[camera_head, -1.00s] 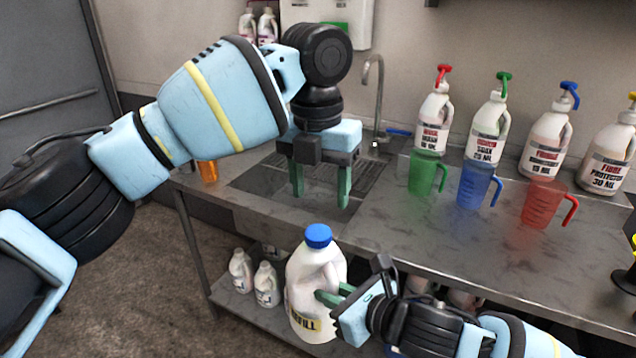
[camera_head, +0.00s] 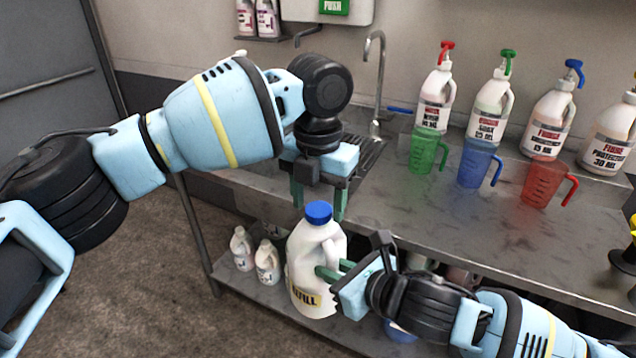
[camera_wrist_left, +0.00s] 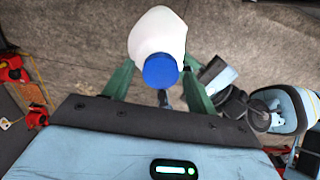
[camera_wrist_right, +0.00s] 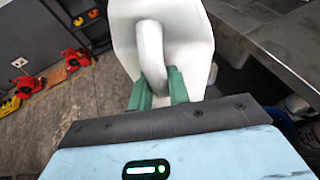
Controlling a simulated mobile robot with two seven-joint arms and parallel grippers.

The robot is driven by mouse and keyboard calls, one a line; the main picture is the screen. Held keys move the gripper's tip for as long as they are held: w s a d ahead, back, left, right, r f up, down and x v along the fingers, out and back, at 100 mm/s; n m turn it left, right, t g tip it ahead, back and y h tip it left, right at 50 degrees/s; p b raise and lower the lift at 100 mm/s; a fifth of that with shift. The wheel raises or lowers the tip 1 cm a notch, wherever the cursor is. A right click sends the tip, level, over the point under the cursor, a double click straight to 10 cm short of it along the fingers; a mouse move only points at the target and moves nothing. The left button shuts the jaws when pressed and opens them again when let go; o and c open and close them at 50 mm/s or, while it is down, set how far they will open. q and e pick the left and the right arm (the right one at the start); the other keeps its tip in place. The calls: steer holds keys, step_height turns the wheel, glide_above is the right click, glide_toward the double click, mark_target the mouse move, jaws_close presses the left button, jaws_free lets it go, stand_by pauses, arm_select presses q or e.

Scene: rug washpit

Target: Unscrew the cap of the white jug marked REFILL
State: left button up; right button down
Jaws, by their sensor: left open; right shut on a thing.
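The white jug (camera_head: 312,262) with a yellow label, its word partly hidden, is upright in front of the bench. Its blue cap (camera_head: 319,211) is on its neck. My right gripper (camera_head: 330,273) is shut on the jug's handle; the handle (camera_wrist_right: 151,58) shows between its fingers in the right wrist view. My left gripper (camera_head: 318,205) is open, fingers pointing down, just above or around the level of the cap. In the left wrist view the blue cap (camera_wrist_left: 160,70) lies between the open green fingers, with no contact visible.
The steel bench (camera_head: 400,215) behind holds green (camera_head: 428,150), blue (camera_head: 478,163) and red (camera_head: 548,182) measuring jugs and several pump bottles. Small white bottles (camera_head: 266,262) stand on the lower shelf. A sink tap (camera_head: 378,75) rises behind my left arm.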

arm_select(q)
steer(key=shift+f, duration=0.25)
